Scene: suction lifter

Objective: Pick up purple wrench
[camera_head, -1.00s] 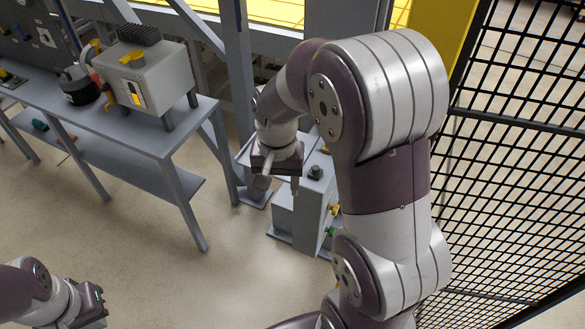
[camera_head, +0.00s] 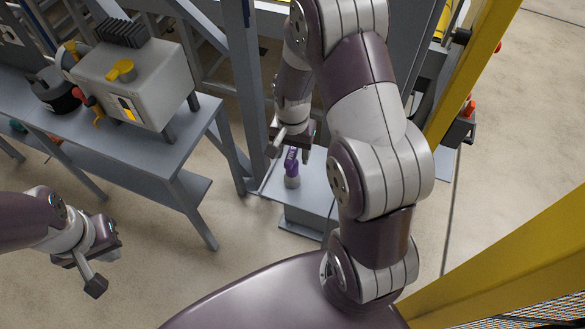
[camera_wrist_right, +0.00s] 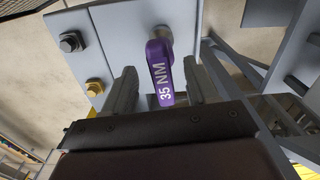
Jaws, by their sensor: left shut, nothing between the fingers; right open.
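The purple wrench (camera_head: 291,158) is upright on the grey stand (camera_head: 312,196) in the head view, below my right gripper (camera_head: 289,151). In the right wrist view the wrench (camera_wrist_right: 160,72) shows "35 NM" on its purple handle, with its far end at a round metal piece on the grey plate. My right gripper (camera_wrist_right: 160,84) is open, with one finger on each side of the handle and visible gaps to it. Whether the handle is fully between the fingertips in depth is hard to tell. My left gripper (camera_head: 95,287) is shut and empty over the floor at lower left.
A grey workbench (camera_head: 190,120) with a boxy grey machine (camera_head: 135,82) stands at left. A bolt head (camera_wrist_right: 71,42) and a yellow-based bolt (camera_wrist_right: 94,87) are on the plate left of the wrench. Yellow rails (camera_head: 520,265) run at right. Floor is clear between bench and stand.

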